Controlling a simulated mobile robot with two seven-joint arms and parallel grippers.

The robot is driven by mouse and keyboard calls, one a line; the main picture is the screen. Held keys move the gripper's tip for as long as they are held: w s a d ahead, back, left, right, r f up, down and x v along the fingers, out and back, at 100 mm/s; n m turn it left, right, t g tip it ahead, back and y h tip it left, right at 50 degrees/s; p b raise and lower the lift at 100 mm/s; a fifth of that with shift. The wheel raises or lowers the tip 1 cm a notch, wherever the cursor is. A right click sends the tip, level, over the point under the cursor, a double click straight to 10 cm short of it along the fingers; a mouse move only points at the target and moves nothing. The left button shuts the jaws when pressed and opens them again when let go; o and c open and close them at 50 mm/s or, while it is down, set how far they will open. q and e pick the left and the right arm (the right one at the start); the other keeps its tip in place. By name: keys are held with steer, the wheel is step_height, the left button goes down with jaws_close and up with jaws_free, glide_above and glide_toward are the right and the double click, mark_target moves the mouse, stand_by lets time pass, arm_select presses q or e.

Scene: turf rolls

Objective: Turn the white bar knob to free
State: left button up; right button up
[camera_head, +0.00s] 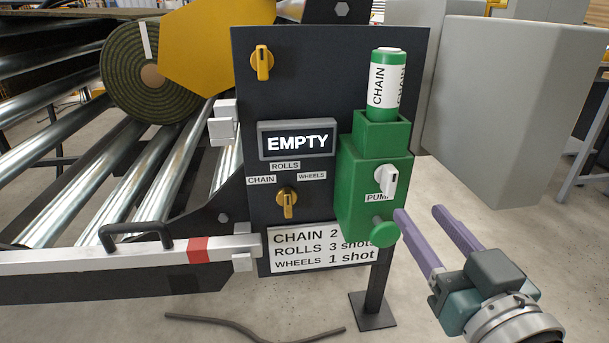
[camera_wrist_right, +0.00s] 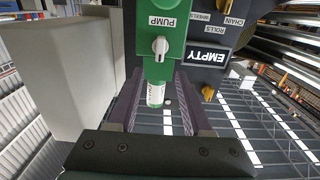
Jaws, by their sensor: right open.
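The white bar knob (camera_head: 388,180) sits on the front of the green pump box (camera_head: 352,200), just above the PUMP label, with its bar close to upright. In the right wrist view, which looks upside down, the knob (camera_wrist_right: 161,47) shows between the finger lines, ahead of the tips. My right gripper (camera_head: 421,211) is open and empty, its purple fingers below and to the right of the knob, apart from it in the picture. My left gripper is not in view.
A green round button (camera_head: 383,231) sticks out below the knob. A CHAIN cartridge (camera_head: 387,88) stands in the box top. The dark panel (camera_head: 330,60) carries two yellow knobs and an EMPTY display (camera_head: 297,141). A grey cabinet (camera_head: 515,110) stands at right.

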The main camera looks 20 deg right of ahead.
mark_target(394, 179)
steer(key=b+x, duration=0.2)
steer(key=x, duration=0.7)
steer(key=shift+w+d, duration=0.15)
steer(key=shift+w, duration=0.2)
steer(key=shift+c, duration=0.3)
jaws_close()
